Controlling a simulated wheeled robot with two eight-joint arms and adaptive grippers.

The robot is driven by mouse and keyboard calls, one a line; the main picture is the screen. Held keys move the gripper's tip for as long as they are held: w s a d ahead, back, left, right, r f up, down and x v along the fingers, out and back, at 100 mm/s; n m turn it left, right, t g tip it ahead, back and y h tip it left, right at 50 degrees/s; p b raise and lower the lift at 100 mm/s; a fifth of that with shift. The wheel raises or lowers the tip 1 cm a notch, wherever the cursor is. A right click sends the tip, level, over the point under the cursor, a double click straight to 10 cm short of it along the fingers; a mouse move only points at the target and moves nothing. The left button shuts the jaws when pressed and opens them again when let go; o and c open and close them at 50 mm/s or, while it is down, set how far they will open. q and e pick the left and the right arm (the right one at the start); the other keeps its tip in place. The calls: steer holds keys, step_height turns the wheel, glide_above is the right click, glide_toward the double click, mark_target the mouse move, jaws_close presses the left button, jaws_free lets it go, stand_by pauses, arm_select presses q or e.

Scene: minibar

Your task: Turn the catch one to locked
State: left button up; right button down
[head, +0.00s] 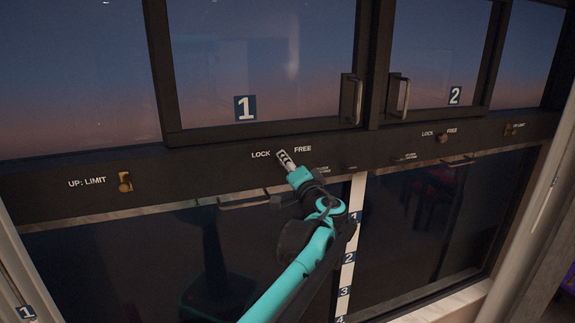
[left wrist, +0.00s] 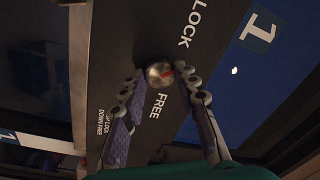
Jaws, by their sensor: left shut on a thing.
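Catch one is a small round metal knob (left wrist: 160,73) with a red mark, on the dark rail between the LOCK (left wrist: 190,25) and FREE (left wrist: 158,104) labels. The red mark lies on the side toward the window with label 1; whether it points to LOCK or FREE I cannot tell. My left gripper (left wrist: 161,80) has a fingertip on either side of the knob and is shut on it. In the head view my left gripper (head: 285,159) reaches the rail from below and hides the knob. My right gripper is not in view.
A second catch (head: 443,138) sits under window 2, to the right. A brass UP: LIMIT catch (head: 125,181) is at the left. Two window handles (head: 351,98) (head: 400,95) stick out above the rail. A numbered strip (head: 349,258) runs down below.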

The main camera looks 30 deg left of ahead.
arm_select(q)
steer(key=o, duration=1.2)
steer(key=shift+c, duration=0.2)
steer(key=v, duration=1.2)
steer(key=shift+a+f, duration=0.1)
